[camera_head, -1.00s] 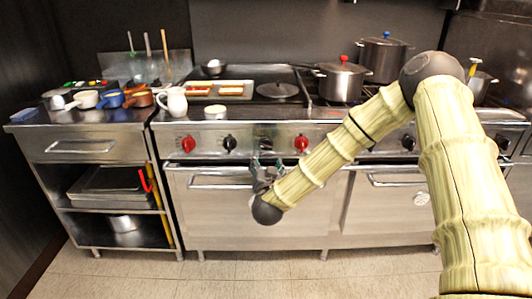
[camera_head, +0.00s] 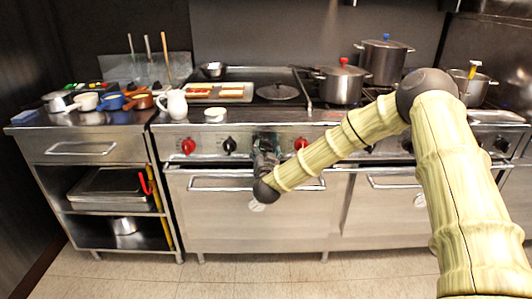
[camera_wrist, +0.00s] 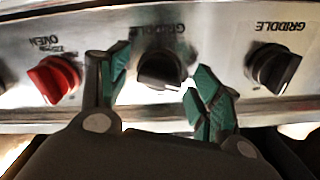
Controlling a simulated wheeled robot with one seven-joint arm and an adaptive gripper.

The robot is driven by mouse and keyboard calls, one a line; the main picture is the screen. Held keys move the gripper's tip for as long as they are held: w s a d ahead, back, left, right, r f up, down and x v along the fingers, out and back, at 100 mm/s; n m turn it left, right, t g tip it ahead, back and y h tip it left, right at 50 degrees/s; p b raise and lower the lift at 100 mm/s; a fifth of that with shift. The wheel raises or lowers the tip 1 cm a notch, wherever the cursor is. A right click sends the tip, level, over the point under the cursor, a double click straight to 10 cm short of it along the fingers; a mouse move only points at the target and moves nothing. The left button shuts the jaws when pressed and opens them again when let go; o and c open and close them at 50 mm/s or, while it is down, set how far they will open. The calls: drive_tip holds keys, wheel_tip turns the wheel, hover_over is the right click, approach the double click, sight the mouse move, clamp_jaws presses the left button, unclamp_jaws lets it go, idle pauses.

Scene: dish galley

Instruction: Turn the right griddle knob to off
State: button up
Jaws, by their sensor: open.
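The right griddle knob (camera_wrist: 158,70) is black and sits in the middle of the wrist view, under an upside-down GRIDDLE label. A pale mark shows at its lower right edge; I cannot tell which setting this is. My gripper (camera_wrist: 163,78) is open, with one green-padded finger on each side of this knob. I cannot tell whether the fingers touch it. In the head view my gripper (camera_head: 265,142) is at the front panel and hides this knob.
The other griddle knob (camera_wrist: 273,68) is black and to the right in the wrist view. A red oven knob (camera_wrist: 54,78) is to the left. The oven door handle (camera_head: 215,187) runs just below the panel. A white pitcher (camera_head: 173,103) stands above on the left.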

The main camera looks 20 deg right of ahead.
drive_tip(key=shift+c, duration=0.4)
drive_tip(key=c, duration=0.9)
drive_tip(key=shift+c, duration=0.2)
drive_tip(key=m+b, duration=0.2)
drive_tip(key=m, duration=0.1)
drive_tip(key=shift+f+m, duration=0.1)
drive_tip(key=shift+m, duration=0.3)
drive_tip(key=m+b, duration=0.2)
drive_tip(key=m, duration=0.1)
drive_tip(key=shift+m, duration=0.3)
drive_tip(key=m+b, duration=0.2)
drive_tip(key=m, duration=0.1)
drive_tip(key=shift+m+b, duration=1)
drive_tip(key=shift+m, duration=0.7)
drive_tip(key=shift+r, duration=0.2)
